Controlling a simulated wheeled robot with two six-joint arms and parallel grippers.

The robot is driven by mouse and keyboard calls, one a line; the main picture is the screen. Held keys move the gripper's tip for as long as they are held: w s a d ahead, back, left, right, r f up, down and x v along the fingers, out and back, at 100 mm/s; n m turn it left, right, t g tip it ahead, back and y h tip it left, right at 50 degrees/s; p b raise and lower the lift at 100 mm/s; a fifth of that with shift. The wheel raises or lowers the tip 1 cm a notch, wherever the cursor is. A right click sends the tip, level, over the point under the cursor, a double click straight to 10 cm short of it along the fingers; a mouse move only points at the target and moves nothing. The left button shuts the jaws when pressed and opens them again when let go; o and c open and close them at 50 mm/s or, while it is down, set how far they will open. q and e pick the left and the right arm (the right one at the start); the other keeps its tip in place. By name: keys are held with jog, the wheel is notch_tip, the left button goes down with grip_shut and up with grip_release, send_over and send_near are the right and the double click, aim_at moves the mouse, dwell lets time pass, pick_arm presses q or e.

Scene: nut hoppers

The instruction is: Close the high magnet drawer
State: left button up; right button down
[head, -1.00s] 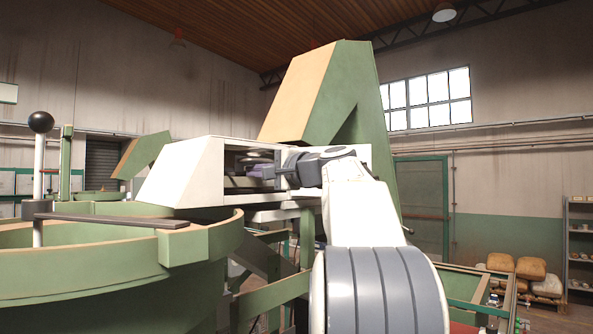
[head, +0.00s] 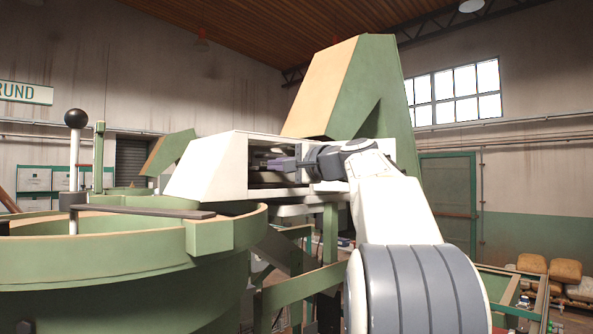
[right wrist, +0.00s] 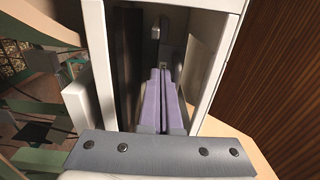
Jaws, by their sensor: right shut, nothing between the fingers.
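A white housing (head: 208,168) with a sloped left end sits under the tall green and tan hopper. Its near side is open, and grey metal parts show in the dark inside. I cannot make out clearly which part is the high magnet drawer. My right gripper (head: 271,162) reaches into this opening from the right, with its purple fingers shut and empty. In the right wrist view the fingers (right wrist: 162,72) lie together between the white walls (right wrist: 98,50), pointing at a grey metal part inside. I cannot tell whether they touch it. My left gripper is out of view.
The green and tan hopper (head: 385,95) rises behind the housing. A round green bowl (head: 60,247) with a dark flat bar (head: 140,211) and a black-knobbed post (head: 75,118) stands at the left. Green frame legs (head: 330,235) stand below the housing.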

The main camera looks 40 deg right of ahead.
jog(key=s+d+b, duration=0.1)
jog(key=s+b, duration=0.3)
jog(key=s, duration=0.7)
jog(key=shift+s+d+b, duration=0.15)
jog(key=shift+d+b, duration=0.05)
jog(key=shift+b, duration=0.15)
